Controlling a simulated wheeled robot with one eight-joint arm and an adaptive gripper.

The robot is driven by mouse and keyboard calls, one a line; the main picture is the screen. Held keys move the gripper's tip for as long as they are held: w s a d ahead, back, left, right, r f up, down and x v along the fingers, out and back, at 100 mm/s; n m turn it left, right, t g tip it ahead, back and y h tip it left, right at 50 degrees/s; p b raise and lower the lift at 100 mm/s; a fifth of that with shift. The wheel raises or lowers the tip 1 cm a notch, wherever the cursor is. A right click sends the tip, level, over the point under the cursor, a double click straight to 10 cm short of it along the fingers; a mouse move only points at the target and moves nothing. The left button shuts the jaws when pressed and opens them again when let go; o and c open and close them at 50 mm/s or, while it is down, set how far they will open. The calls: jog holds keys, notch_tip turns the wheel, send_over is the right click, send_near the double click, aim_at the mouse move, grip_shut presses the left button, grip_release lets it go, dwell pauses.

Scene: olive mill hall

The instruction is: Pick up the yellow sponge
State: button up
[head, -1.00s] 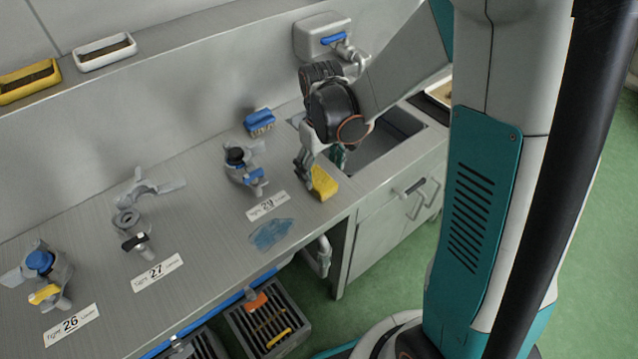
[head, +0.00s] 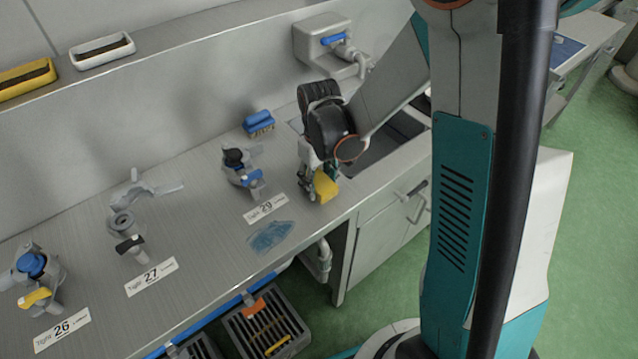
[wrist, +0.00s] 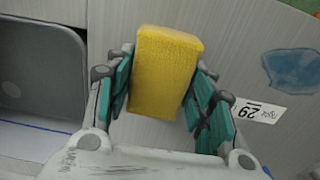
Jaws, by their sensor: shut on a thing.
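The yellow sponge (head: 325,186) is a small block at the right end of the grey counter (head: 190,215), in front of the sink. My gripper (head: 314,182) reaches down over it. In the wrist view the sponge (wrist: 165,72) stands between the teal-padded fingers of my gripper (wrist: 163,85), which are shut on its two sides. Its far end sticks out past the fingertips. I cannot tell whether the sponge touches the counter or is just above it.
The sink (head: 385,145) lies right of my gripper. A blue brush (head: 258,122) and a valve (head: 243,170) by the "29" label (head: 266,209) stand to the left. A blue patch (head: 270,237) lies near the front edge. Crates (head: 262,325) sit below.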

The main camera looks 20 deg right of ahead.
aim_at(319, 180)
notch_tip(319, 180, up, 20)
jog(key=p, duration=0.6)
jog(key=shift+p, duration=0.4)
